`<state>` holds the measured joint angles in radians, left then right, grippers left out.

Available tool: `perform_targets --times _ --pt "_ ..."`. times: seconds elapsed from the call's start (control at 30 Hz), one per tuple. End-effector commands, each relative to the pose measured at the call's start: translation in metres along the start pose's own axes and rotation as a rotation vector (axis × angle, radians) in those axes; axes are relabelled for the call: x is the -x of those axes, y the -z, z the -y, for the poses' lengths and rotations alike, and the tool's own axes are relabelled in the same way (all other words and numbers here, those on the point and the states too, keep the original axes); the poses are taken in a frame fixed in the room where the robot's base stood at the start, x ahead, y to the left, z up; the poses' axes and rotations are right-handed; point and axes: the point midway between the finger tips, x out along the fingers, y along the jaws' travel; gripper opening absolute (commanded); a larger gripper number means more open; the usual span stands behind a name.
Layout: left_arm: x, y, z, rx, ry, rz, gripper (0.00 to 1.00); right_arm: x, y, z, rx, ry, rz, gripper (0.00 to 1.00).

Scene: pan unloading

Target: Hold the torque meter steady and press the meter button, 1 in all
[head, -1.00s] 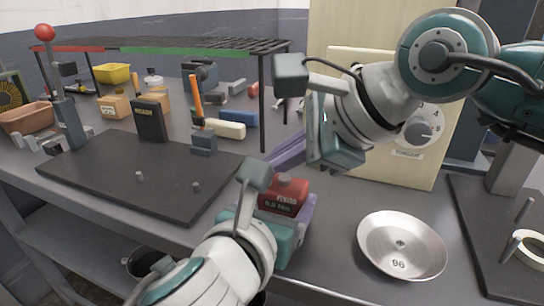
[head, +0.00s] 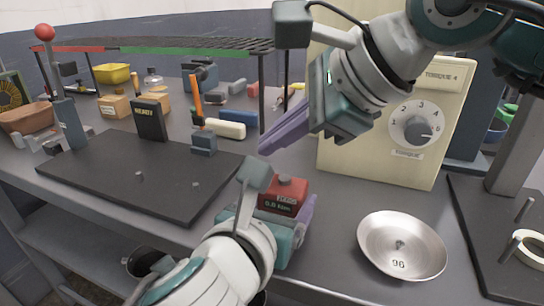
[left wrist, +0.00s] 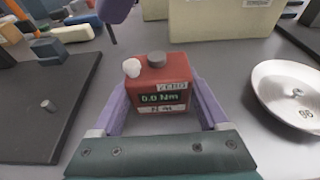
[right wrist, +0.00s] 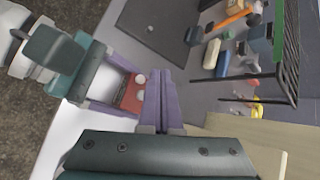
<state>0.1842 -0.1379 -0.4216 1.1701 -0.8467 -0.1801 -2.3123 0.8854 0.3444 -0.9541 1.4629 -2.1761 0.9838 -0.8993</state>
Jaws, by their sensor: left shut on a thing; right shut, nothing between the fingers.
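The torque meter is a small red box (head: 285,192) with a dark display, at the bench's front edge. The left wrist view shows its front (left wrist: 163,88), labelled ZERO and reading 0.0 Nm. On its top are a grey round knob (left wrist: 156,58) and a white rounded piece (left wrist: 132,68); I cannot tell which is the button. My left gripper (left wrist: 160,105) is shut on the meter, one purple finger on each side. My right gripper (head: 266,150) is shut and empty, its fingertips above and behind the meter, apart from it. The right wrist view shows the meter (right wrist: 131,92) left of these fingers (right wrist: 155,80).
A metal dish (head: 402,262) marked 96 stands right of the meter. A cream torque unit (head: 385,150) with a dial stands behind. A black plate (head: 110,180) with pegs lies left. A black wire rack (head: 180,46) and several loose items fill the back left.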

Motion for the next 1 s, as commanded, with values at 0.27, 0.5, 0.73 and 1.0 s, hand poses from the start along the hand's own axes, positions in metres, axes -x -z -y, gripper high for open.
perform_targets --times 0.27,0.5,0.73,1.0 --pt "0.000 0.000 0.000 0.000 0.000 -0.001 0.04 0.019 -0.014 0.014 0.001 0.001 0.001 0.00" --pt "0.000 0.000 0.000 0.000 0.000 -0.001 0.04 0.023 -0.017 0.016 0.000 0.000 0.001 0.00" --pt "0.000 0.000 0.000 0.000 0.000 -0.001 0.04 0.023 -0.017 0.016 0.000 0.000 0.000 0.00" --pt "0.000 0.000 0.000 0.000 0.000 -0.001 0.04 0.022 -0.017 0.016 0.000 0.000 0.000 0.00"
